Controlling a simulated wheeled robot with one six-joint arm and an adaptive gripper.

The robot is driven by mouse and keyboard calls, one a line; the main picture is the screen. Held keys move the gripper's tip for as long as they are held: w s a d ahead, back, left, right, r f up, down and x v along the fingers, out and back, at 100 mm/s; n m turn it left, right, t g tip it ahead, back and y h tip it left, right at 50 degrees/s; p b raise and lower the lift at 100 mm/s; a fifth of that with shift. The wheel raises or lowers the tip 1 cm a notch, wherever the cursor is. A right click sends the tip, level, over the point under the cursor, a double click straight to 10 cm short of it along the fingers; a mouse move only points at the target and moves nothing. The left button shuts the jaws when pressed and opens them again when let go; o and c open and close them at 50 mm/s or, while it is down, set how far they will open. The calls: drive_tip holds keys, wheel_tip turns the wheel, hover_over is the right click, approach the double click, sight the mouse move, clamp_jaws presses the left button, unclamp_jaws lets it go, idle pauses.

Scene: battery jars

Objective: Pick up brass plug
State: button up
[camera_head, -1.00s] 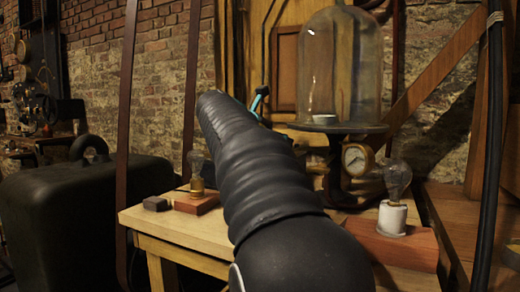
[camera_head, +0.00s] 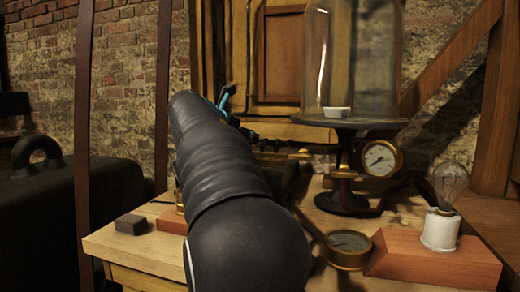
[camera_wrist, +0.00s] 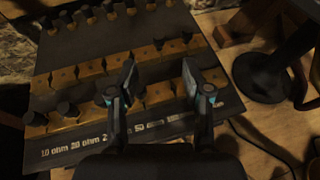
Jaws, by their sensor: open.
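In the wrist view a dark resistance box (camera_wrist: 190,128) carries rows of brass blocks, with "10 ohm", "20 ohm" and "50 ohm" lettering along its near edge. I cannot tell which is the brass plug. My gripper (camera_wrist: 158,84) is open over the near row of blocks, its fingers apart with nothing seen between them. In the head view my arm hides most of the box.
A glass bell jar (camera_head: 372,60) stands on a dark pedestal with a gauge (camera_head: 381,158). A second gauge (camera_head: 347,248) lies on the wooden table (camera_head: 135,250). A bulb on a red block (camera_head: 432,262) is at right. A small dark block (camera_head: 131,224) lies at left.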

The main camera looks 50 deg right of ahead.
sight(260, 144)
drive_tip(key=shift+b+x, duration=0.3)
drive_tip(key=shift+x, duration=4.05)
drive_tip(key=shift+w+a+f, duration=0.1)
drive_tip(key=shift+f, duration=0.05)
clamp_jaws()
